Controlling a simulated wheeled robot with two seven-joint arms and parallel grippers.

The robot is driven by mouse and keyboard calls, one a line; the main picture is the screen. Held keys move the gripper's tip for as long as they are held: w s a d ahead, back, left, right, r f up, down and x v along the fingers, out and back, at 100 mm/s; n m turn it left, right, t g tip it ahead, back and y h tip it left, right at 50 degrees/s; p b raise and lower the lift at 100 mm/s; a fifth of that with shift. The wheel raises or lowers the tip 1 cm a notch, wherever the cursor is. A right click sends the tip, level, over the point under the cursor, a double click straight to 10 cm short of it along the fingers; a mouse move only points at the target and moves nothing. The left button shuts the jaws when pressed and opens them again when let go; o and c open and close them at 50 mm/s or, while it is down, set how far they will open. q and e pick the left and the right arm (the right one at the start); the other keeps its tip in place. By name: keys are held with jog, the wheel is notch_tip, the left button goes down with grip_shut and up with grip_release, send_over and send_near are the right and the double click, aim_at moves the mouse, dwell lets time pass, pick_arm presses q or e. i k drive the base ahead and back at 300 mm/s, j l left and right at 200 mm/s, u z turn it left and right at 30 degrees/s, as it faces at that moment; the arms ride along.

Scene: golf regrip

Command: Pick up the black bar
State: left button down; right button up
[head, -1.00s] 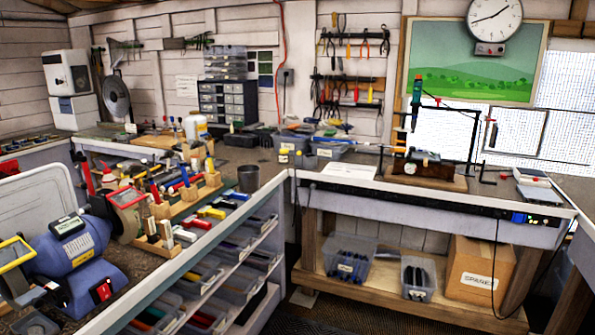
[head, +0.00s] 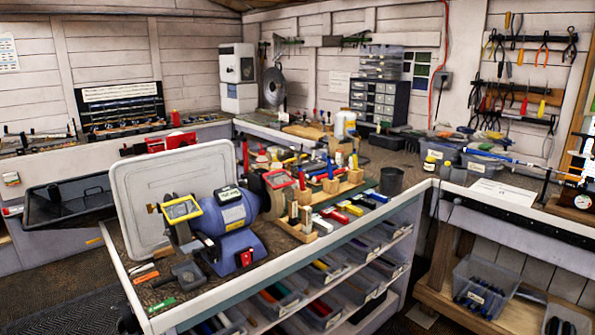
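I cannot pick out a black bar for certain in the head view. Several small dark items lie on the benches, too small to tell apart. Neither my left nor my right gripper is in view.
A blue bench grinder (head: 228,222) stands on the near workbench, with a pale upright panel (head: 125,180) behind it. Wooden tool racks (head: 335,192) crowd the bench beside it. A black tray (head: 70,202) is at the left. Open floor (head: 65,270) shows at lower left.

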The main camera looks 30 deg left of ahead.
aim_at(293, 203)
jog(key=i+l+u, duration=1.1)
jog(key=i+l, duration=0.1)
